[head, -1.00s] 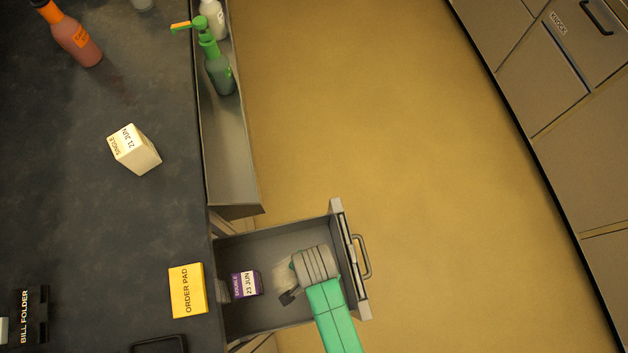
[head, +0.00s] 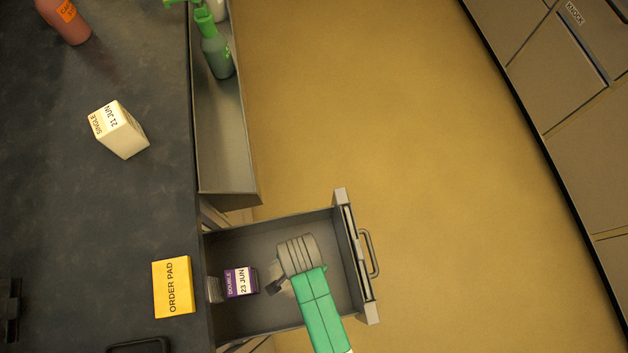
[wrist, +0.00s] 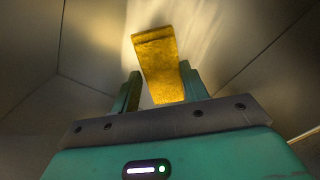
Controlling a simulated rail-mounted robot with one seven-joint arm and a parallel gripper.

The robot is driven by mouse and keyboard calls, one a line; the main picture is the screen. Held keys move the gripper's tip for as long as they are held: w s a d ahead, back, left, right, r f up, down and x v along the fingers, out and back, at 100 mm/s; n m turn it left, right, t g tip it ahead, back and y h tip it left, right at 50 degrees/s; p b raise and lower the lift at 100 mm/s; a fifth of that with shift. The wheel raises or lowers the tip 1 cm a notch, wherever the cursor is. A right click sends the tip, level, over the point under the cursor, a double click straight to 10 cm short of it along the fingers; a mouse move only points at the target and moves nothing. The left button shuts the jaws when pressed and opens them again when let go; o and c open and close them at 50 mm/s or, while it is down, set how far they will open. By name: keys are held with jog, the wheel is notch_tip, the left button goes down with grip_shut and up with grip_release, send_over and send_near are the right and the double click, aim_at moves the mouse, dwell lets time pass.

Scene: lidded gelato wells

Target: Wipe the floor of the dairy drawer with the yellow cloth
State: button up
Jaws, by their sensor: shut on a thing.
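The yellow cloth (wrist: 158,62) shows in the wrist view, folded into a strip between the two fingers of my gripper (wrist: 160,88), which is shut on it. In the head view the cloth is hidden under my arm. The dairy drawer (head: 349,255) stands pulled open, and my gripper is down inside it, its fingertips hidden there by my wrist. A purple carton labelled DOUBLE 23 JUN (head: 240,282) stands in the drawer, left of my gripper. The wrist view shows grey drawer walls (wrist: 95,45) around the cloth. I cannot tell whether the cloth touches the floor.
A white carton labelled SINGLE 21 JUN (head: 120,132) and a yellow order pad (head: 173,287) are on the dark counter (head: 90,215). A rail (head: 225,150) with a green bottle (head: 217,55) runs along the counter edge. The drawer's upper part and right side look clear.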

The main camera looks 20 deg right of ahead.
jog(key=shift+w+a, duration=1.05)
jog(key=shift+w, duration=0.2)
jog(key=shift+w+a, duration=1)
jog(key=shift+w, duration=0.2)
jog(key=shift+f, duration=0.6)
jog(key=shift+s, duration=0.1)
